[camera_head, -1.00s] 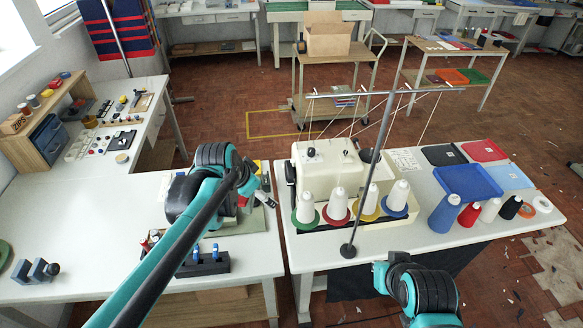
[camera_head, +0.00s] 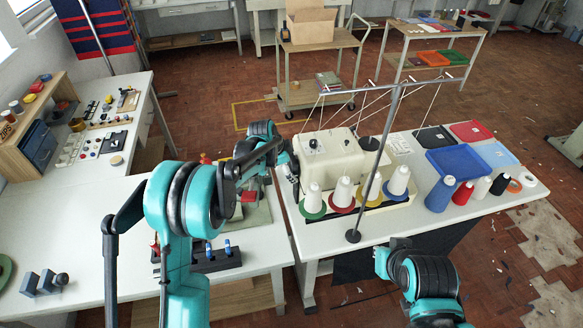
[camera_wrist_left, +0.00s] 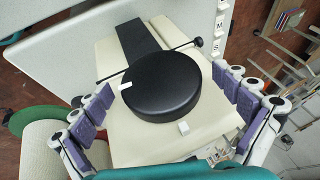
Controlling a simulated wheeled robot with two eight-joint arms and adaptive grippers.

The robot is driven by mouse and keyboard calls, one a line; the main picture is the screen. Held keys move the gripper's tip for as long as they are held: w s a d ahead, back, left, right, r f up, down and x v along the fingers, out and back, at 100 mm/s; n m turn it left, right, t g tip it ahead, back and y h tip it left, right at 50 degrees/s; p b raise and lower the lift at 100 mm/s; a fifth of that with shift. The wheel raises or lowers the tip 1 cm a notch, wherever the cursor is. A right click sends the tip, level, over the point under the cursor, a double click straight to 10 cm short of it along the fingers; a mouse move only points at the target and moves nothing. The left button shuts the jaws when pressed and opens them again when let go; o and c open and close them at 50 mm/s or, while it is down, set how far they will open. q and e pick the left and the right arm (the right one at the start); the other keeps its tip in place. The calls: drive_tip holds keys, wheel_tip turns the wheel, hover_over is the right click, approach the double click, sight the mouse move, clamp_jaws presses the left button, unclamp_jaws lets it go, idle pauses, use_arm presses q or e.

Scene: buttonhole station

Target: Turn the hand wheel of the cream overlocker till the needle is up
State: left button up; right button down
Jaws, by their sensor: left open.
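The cream overlocker (camera_head: 345,155) stands on the right-hand table in the head view, its left end partly hidden by my left gripper (camera_head: 287,165). In the left wrist view, its black hand wheel (camera_wrist_left: 162,85) faces the camera on the cream body (camera_wrist_left: 130,140). A white mark (camera_wrist_left: 126,86) sits on the wheel's left rim. A white block (camera_wrist_left: 184,128) sits on the body just below the wheel; the mark and block are apart. My left gripper (camera_wrist_left: 168,112) is open, its purple-padded fingers either side of the wheel with gaps. The needle is not discernible.
Thread cones (camera_head: 343,193) and a metal thread stand (camera_head: 380,150) are in front of the overlocker. A blue tray (camera_head: 463,161) and several spools lie to its right. A green spool disc (camera_wrist_left: 30,118) is close to the left fingers in the wrist view.

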use_arm(q)
drive_tip(key=shift+x, duration=0.85)
drive_tip(key=c, duration=1.2)
drive_tip(key=shift+o, duration=0.2)
drive_tip(key=shift+g, duration=0.4)
drive_tip(key=shift+n+g+h, duration=0.4)
drive_tip(key=shift+g+h, duration=0.1)
drive_tip(key=shift+g, duration=0.7)
drive_tip(key=shift+s+n+g+h+p, duration=0.15)
drive_tip(key=shift+n+g+h+p, duration=0.25)
drive_tip(key=shift+g, duration=1)
